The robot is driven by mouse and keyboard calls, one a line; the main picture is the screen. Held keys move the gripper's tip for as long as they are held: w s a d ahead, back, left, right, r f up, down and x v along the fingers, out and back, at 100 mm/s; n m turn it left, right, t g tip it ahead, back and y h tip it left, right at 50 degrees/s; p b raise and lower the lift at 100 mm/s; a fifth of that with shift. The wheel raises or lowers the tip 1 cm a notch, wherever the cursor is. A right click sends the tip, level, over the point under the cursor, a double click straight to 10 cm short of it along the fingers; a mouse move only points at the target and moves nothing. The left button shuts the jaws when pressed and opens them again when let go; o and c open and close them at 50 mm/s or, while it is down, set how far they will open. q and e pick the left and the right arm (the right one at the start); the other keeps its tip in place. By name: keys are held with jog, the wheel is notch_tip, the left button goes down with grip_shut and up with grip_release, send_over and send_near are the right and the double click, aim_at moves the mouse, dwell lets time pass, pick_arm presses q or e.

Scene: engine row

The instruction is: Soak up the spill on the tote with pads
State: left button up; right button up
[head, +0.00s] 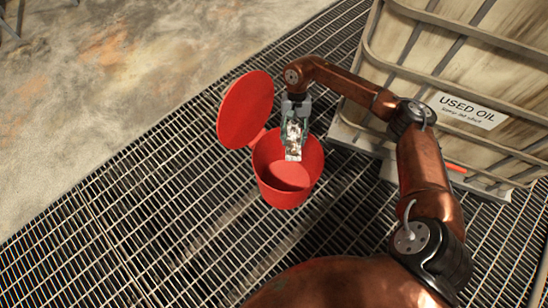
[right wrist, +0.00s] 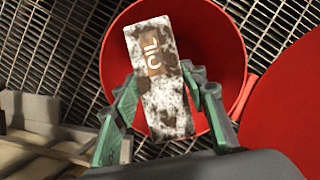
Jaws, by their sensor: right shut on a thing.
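A white pad (head: 293,140) with dark brown stains is held in my right gripper (head: 295,125). In the right wrist view the pad (right wrist: 165,97) shows a brown label reading "OIL", and the fingers of the gripper (right wrist: 165,105) are on both its sides. The pad hangs over the open mouth of a red bin (head: 287,190). The bin (right wrist: 215,45) also shows behind the pad in the right wrist view. The bin's round red lid (head: 246,110) stands open to its left. My left gripper is not in view. No spill can be made out on the tote.
A big caged tote (head: 440,60) labelled "USED OIL" stands on the right, close to my right arm. The floor around the bin is metal grating (head: 150,220). Bare stained concrete (head: 110,80) lies at upper left.

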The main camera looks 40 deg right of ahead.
notch_tip(320, 180, down, 4)
jog(key=shift+f+b, duration=0.1)
jog(key=shift+b, duration=0.45)
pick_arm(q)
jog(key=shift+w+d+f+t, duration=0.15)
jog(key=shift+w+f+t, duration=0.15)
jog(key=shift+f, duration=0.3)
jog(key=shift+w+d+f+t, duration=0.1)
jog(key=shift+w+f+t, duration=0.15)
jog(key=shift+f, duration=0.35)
pick_arm(e)
jog(key=shift+f, duration=0.6)
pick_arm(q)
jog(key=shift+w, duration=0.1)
pick_arm(e)
jog(key=o, duration=1.2)
jog(key=v, duration=1.2)
